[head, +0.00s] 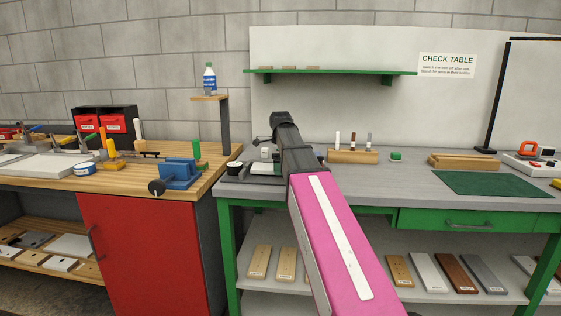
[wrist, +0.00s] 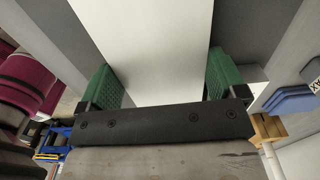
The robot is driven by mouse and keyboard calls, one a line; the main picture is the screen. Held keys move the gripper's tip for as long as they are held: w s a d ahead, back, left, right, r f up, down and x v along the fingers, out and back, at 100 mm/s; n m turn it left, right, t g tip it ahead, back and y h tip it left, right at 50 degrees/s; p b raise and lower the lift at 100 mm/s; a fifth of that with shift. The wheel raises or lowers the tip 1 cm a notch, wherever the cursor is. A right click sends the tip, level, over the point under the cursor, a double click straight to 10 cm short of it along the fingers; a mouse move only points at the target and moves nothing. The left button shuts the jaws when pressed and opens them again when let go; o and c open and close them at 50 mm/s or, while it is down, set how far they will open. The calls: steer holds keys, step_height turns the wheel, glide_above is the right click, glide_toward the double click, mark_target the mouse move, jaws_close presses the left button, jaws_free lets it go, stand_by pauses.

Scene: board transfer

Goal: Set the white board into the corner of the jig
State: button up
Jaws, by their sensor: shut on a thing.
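In the wrist view my gripper (wrist: 161,84) is shut on the white board (wrist: 145,40), with one green pad against each long side. The board runs away from the gripper toward the top of the picture, and its far end is out of view. In the head view my arm covers the gripper and most of the board. A dark, low fixture (head: 262,169) at the left end of the grey table may be the jig; it is partly hidden by my arm. I cannot tell whether the board touches it.
The grey check table (head: 405,176) has a wooden block with several markers (head: 352,156), a green mat (head: 490,183) and a wooden rail (head: 462,161). A blue vise (head: 180,172) is on the wooden bench to the left.

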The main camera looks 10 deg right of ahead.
steer(key=shift+f, duration=0.3)
steer(key=shift+w+a, duration=0.2)
steer(key=shift+a, duration=0.4)
stand_by(0.5)
steer(key=shift+w, duration=0.4)
stand_by(1.0)
steer(key=o, duration=0.7)
steer(key=shift+o, duration=0.2)
step_height(320, 180, up, 11)
steer(key=shift+f, duration=0.15)
